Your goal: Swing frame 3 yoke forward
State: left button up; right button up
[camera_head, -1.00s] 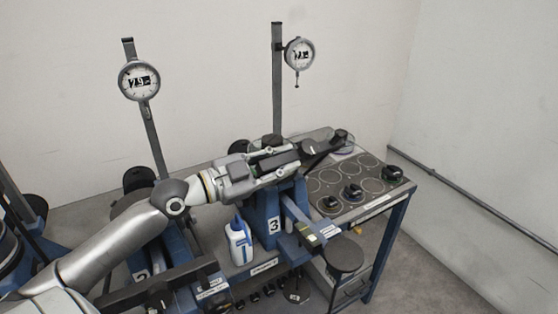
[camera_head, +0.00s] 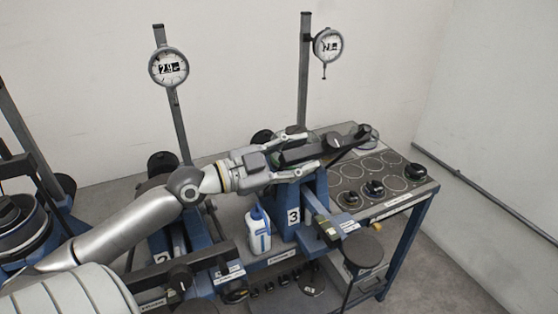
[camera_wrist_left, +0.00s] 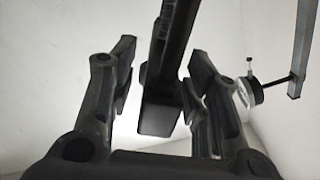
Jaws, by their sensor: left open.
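Frame 3 is a blue stand (camera_head: 313,190) with a "3" label. Its yoke, a dark bar (camera_head: 328,147), lies over the stand's top, sloping up to the right. My left gripper (camera_head: 308,149) comes in from the left with one finger on either side of the bar. In the left wrist view the squared end of the bar (camera_wrist_left: 158,115) sits between the two open fingers (camera_wrist_left: 160,85), with a gap on both sides. How the yoke joins the stand is partly hidden. My right gripper is not in view.
A dial gauge (camera_head: 327,45) on a post stands behind frame 3, and another (camera_head: 169,67) behind the frame to its left. A white-and-blue bottle (camera_head: 258,232) stands left of the "3" label. A panel with round marks and black knobs (camera_head: 378,182) is at right.

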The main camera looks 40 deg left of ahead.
aim_at(281, 161)
pick_arm(q)
jog(key=shift+v, duration=3.05)
jog(key=shift+c, duration=0.3)
